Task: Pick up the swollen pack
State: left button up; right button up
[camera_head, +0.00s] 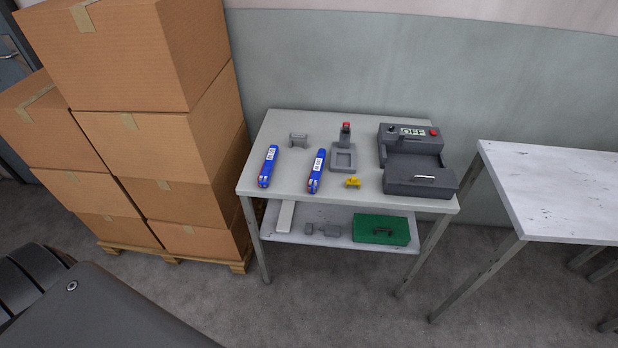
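Two blue packs with white labels lie on the top of a small grey table (300,126). The left pack (269,166) is near the table's left edge. The right pack (316,171) lies a little to its right, apart from it. At this size I cannot tell which of the two is swollen. Neither of my grippers is in view.
On the tabletop are a grey device with a display (418,184), a grey fixture with a red top (343,158), a yellow piece (353,182) and a grey bracket (298,140). Stacked cartons (140,140) stand left; another table (560,190) stands right. Floor in front is clear.

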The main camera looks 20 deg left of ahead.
aim_at(315, 172)
jog(key=u, duration=0.05)
jog(key=k, duration=0.25)
jog(key=z, duration=0.35)
jog(key=i, duration=1.1)
jog(key=u, duration=0.25)
